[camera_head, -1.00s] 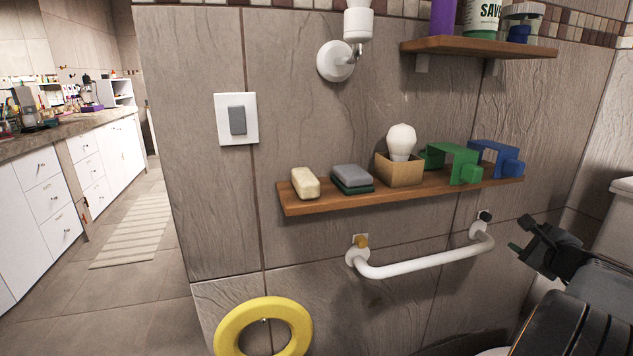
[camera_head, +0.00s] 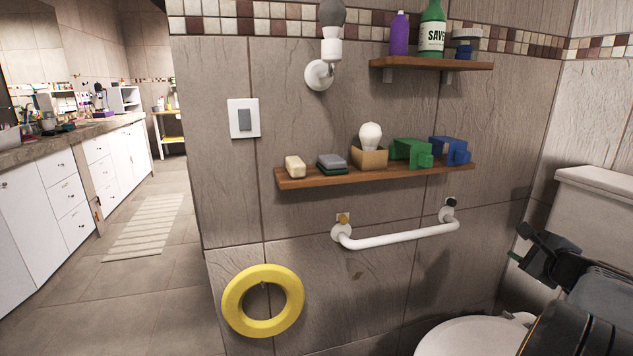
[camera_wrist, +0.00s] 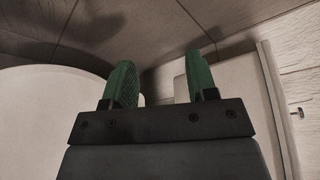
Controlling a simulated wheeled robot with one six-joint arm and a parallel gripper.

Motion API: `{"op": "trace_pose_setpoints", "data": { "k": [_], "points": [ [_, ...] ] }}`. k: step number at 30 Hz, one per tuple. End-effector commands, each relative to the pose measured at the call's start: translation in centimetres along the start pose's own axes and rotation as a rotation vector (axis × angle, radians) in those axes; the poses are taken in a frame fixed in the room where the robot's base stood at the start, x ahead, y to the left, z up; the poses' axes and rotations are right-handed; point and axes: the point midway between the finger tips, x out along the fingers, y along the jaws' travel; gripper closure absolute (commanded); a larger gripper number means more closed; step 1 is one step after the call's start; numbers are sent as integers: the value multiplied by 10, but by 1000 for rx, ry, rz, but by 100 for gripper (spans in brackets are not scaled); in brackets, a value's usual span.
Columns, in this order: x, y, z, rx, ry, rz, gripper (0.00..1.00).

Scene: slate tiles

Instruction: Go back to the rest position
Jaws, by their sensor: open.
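My gripper (camera_head: 524,247) is at the right side of the head view, in front of the toilet, with my dark arm running to the lower right corner. In the wrist view its two green fingers (camera_wrist: 161,88) stand apart with nothing between them. The gripper is open and empty. It is well away from the wooden shelf and touches nothing that I can see.
The toilet (camera_head: 470,338) is close below and behind my arm. A white grab bar (camera_head: 400,238) and a wooden shelf (camera_head: 330,178) with several items are on the tiled wall. A yellow ring (camera_head: 232,302) hangs low. Open floor (camera_head: 165,275) lies to the left.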

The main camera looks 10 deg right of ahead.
Motion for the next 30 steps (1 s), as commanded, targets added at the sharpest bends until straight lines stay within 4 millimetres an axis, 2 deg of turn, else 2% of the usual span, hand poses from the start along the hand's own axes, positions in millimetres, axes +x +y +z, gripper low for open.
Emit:
{"op": "trace_pose_setpoints", "data": {
  "k": [1, 5, 11, 17, 20, 23, 24, 27, 30],
  "points": [
    [1, -4, 14, -20, -14, 18, 47],
    [5, 3, 39, -70, -41, 76, 47],
    [7, 13, 90, -183, -96, 189, 47],
    [-3, 32, 165, -379, -191, 362, 47],
    [-18, 43, 213, -528, -262, 474, 47],
    [-45, 57, 270, -735, -360, 608, 47],
    [-60, 62, 291, -834, -404, 662, 47],
    [-99, 74, 332, -1085, -511, 782, 47],
    [-136, 79, 359, -1329, -606, 868, 47]
  ]
}}
